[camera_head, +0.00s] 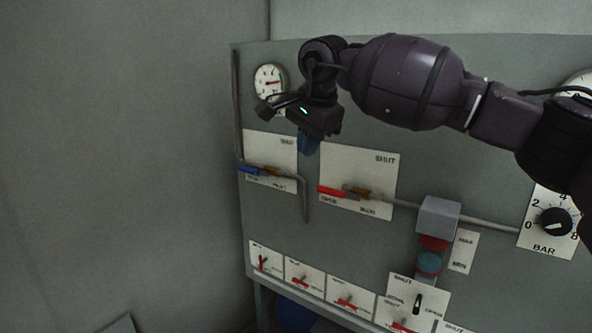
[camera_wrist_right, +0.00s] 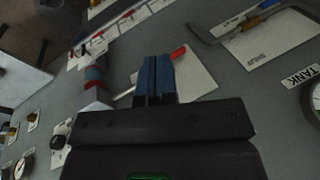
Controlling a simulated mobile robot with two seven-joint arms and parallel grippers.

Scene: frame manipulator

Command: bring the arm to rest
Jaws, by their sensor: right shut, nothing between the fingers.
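My right arm comes in from the right in the head view and reaches across the upper part of a grey panel (camera_head: 420,130). My right gripper (camera_head: 307,146) points down in front of the panel, above and between two valve plates. In the right wrist view its two blue fingers (camera_wrist_right: 157,80) are together with nothing between them. Behind them is a white plate with a red-handled valve (camera_wrist_right: 178,53), partly hidden by the fingers. That red handle (camera_head: 331,191) also shows in the head view, below and right of the fingertips. My left gripper is not in view.
A blue-handled valve (camera_head: 250,171) sits on the left plate. A pressure gauge (camera_head: 268,82) is left of my wrist. A BAR dial (camera_head: 554,222) is at the right. A grey block (camera_head: 438,217) sticks out at centre right. Several small red switches line the bottom. The left wall side is clear.

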